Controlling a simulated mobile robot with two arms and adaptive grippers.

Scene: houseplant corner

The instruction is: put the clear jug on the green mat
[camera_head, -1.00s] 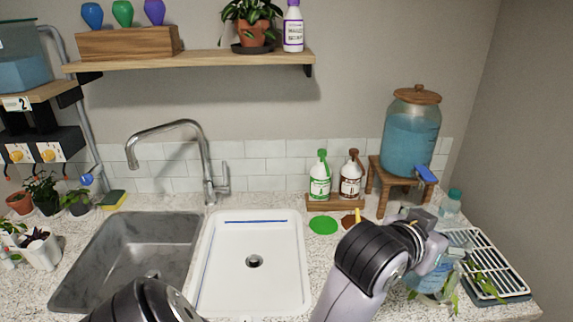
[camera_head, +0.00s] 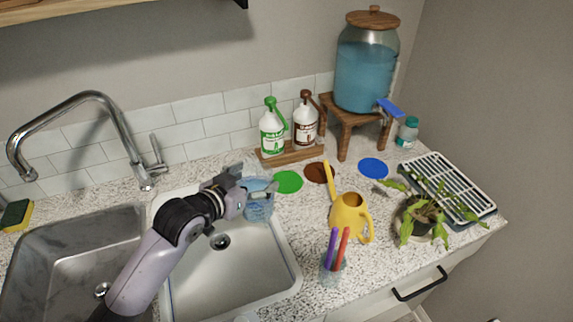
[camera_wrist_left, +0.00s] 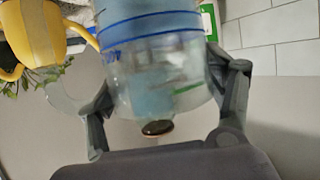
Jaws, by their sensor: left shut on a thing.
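The clear jug (camera_head: 259,207) holds blue water and is gripped by my left gripper (camera_head: 250,187). It is over the right part of the white sink basin, just left of the green mat (camera_head: 289,182). The mat is a flat green disc lying bare on the counter in front of the green-labelled bottle. In the left wrist view the jug (camera_wrist_left: 155,75) fills the space between the two fingers of the left gripper (camera_wrist_left: 168,112), with blue bands around it. I cannot tell how high the jug is above the basin. My right gripper is not in view.
A brown mat (camera_head: 319,173) and a blue mat (camera_head: 373,168) lie farther right. A yellow watering can (camera_head: 349,218), a cup with pens (camera_head: 333,265), and a potted plant (camera_head: 421,213) stand on the counter. Two bottles on a wooden stand (camera_head: 292,153) are behind the green mat.

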